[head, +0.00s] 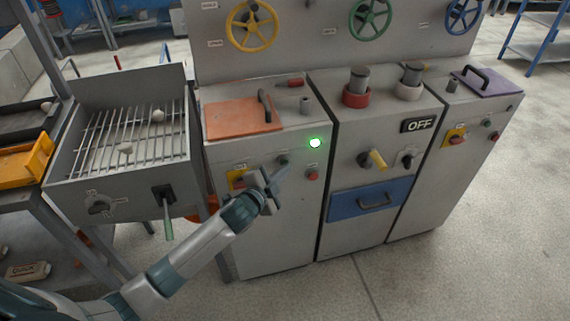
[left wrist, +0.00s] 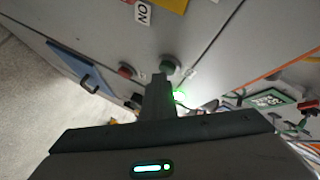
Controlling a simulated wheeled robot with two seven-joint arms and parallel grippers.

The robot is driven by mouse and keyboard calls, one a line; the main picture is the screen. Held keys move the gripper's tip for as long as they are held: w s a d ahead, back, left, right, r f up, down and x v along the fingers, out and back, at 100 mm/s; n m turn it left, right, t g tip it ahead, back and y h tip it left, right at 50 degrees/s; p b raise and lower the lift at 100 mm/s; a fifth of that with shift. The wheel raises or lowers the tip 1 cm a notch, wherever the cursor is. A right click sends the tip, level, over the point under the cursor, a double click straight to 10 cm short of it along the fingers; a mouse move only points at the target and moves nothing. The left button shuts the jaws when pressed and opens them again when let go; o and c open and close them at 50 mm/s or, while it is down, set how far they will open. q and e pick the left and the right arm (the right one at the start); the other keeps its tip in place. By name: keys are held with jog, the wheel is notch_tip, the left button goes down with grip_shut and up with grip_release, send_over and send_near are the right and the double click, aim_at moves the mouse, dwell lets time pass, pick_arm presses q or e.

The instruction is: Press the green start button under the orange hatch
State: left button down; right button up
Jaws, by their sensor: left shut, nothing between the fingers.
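The orange hatch (head: 243,117) lies closed on top of the left cabinet. On the cabinet front below it, the dark green start button (head: 284,158) shows just above my left gripper (head: 282,175). A red button (head: 312,174) sits to its lower right. A green lamp (head: 316,142) is lit at the upper right of that front. In the left wrist view, the shut fingers (left wrist: 159,78) point at the panel, with their tips beside the green button (left wrist: 168,67). I cannot tell whether they touch it. My right gripper is not in view.
A yellow switch plate (head: 237,180) is left of the gripper, partly hidden. The middle cabinet has a blue drawer (head: 371,198) and a black OFF sign (head: 419,125). A grated tray (head: 75,185) with a green-handled lever (head: 167,220) stands at left. The floor at right front is clear.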

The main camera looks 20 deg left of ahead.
pick_arm(q)
jog(key=shift+s+d+p, duration=0.35)
jog(key=shift+s+d, duration=0.1)
jog(key=shift+s, duration=0.25)
jog(key=shift+s+d+p, duration=0.45)
jog(key=shift+s+d, duration=0.25)
jog(key=shift+s, duration=0.35)
jog(key=shift+s+d+p, duration=0.4)
jog(key=shift+s+d, duration=0.3)
jog(key=shift+s, duration=0.3)
jog(key=shift+f, duration=0.15)
